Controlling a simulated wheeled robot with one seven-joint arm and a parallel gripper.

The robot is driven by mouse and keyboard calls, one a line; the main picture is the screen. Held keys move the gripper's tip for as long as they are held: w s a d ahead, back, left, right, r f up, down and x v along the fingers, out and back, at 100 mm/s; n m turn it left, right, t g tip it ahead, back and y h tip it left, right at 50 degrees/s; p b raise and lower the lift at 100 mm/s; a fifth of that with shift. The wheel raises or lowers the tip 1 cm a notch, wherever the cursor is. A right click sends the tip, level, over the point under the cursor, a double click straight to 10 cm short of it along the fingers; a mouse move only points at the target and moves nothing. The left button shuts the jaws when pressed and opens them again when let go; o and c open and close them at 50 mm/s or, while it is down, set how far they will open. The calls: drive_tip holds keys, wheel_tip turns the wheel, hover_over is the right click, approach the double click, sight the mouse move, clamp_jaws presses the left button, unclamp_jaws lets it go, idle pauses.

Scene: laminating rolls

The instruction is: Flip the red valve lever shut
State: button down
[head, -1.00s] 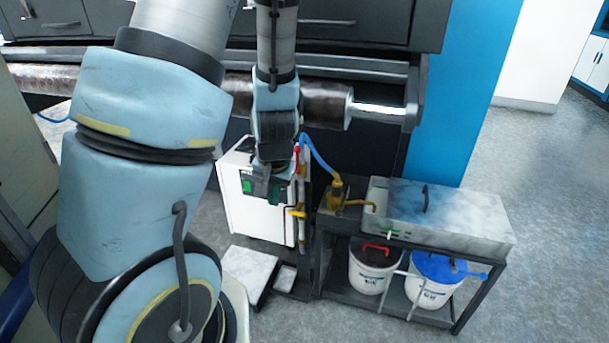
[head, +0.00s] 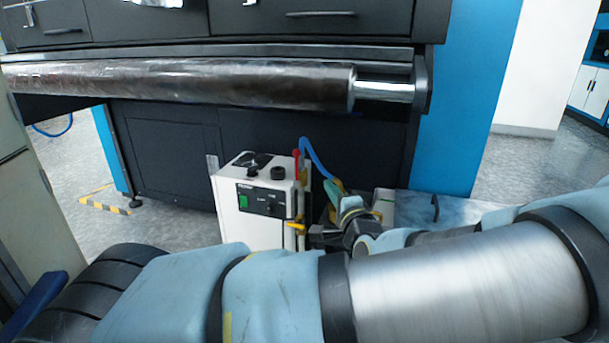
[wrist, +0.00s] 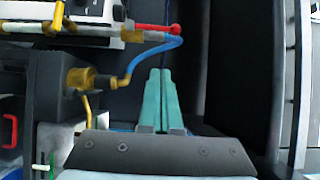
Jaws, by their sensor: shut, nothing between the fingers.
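The red valve lever (head: 297,160) stands upright at the right edge of the white box (head: 240,222), close to a blue hose (head: 318,163). In the wrist view the red lever (wrist: 158,28) lies across the picture near the top, its round end at the right by the hose. My gripper (head: 334,186) is to the right of the lever in the head view, its teal fingers shut and empty. In the wrist view my gripper (wrist: 159,72) points towards the hose and lever, with a visible gap to the lever in the picture.
A brass-coloured pump fitting (wrist: 82,78) sits left of my fingers in the wrist view. A large dark roll (head: 200,82) with a bright shaft spans the machine behind. My arm covers much of the bench at the right (head: 455,208).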

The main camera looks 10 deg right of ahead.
idle(0.3)
approach(297, 168)
drive_tip(key=w+d+r, duration=0.2)
drive_tip(key=w+d, duration=0.2)
drive_tip(key=w+a, duration=0.3)
drive_tip(key=shift+a+f, duration=0.1)
drive_tip(key=shift+a, duration=0.1)
